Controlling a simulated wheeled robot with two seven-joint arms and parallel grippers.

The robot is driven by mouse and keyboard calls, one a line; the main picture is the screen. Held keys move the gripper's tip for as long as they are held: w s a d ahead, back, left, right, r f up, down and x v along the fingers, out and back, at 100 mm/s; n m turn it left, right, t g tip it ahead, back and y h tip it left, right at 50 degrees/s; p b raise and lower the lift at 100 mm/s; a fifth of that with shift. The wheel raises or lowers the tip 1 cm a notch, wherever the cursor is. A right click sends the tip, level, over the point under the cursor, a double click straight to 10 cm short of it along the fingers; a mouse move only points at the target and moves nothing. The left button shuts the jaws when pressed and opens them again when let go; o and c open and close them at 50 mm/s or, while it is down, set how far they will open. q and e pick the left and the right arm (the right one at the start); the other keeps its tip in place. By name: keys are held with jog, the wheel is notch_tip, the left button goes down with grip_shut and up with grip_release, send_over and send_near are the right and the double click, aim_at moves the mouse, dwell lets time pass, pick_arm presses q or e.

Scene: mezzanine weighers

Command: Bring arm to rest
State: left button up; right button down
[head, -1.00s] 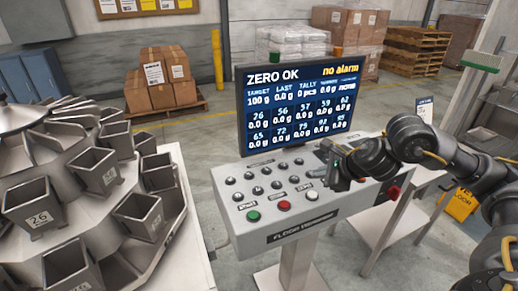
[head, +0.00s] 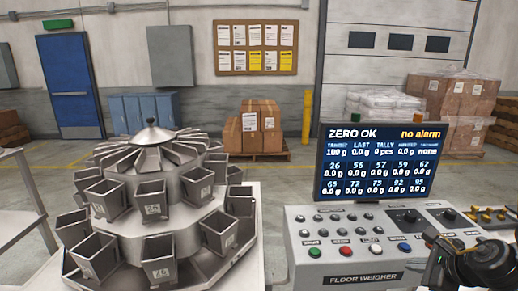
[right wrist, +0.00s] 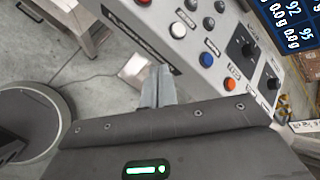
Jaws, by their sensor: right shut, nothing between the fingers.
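My right arm and gripper (head: 432,240) are at the lower right of the head view, in front of the right part of the weigher's console (head: 345,248). In the right wrist view my right gripper's two fingers (right wrist: 158,86) are together with nothing between them. They show beside the console's front face, clear of the white button (right wrist: 177,29) and the blue button (right wrist: 206,59). The screen (head: 372,160) reads "ZERO OK" and "no alarm". My left gripper is in neither view.
The multi-head weigher (head: 150,215) with several steel buckets stands left of the console. A white table (head: 18,205) is at the far left. Stacked cartons (head: 258,128) and wrapped pallets stand behind. Open floor shows below the console in the right wrist view.

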jog(key=s+a+f+m+t+y, duration=0.1)
jog(key=s+a+f+m, duration=0.1)
jog(key=a+f+m, duration=0.55)
jog(key=s+a+f+m+t+y, duration=0.1)
jog(key=s+a+f+m, duration=0.15)
jog(key=a+m, duration=0.85)
jog(key=s+d+f+m+g+h, duration=0.2)
jog(key=s+f+m+g, duration=0.2)
jog(key=s+f+m, duration=0.6)
jog(key=s+d+f+m+g+h, duration=0.15)
jog(key=s+f+m+g, duration=0.35)
jog(key=s+m, duration=0.95)
notch_tip(320, 180, down, 25)
jog(key=w+m, duration=0.2)
jog(key=s+d+f+g, duration=0.1)
jog(key=s+d+f, duration=0.2)
jog(key=s+f, duration=1.4)
jog(key=shift+f, duration=0.1)
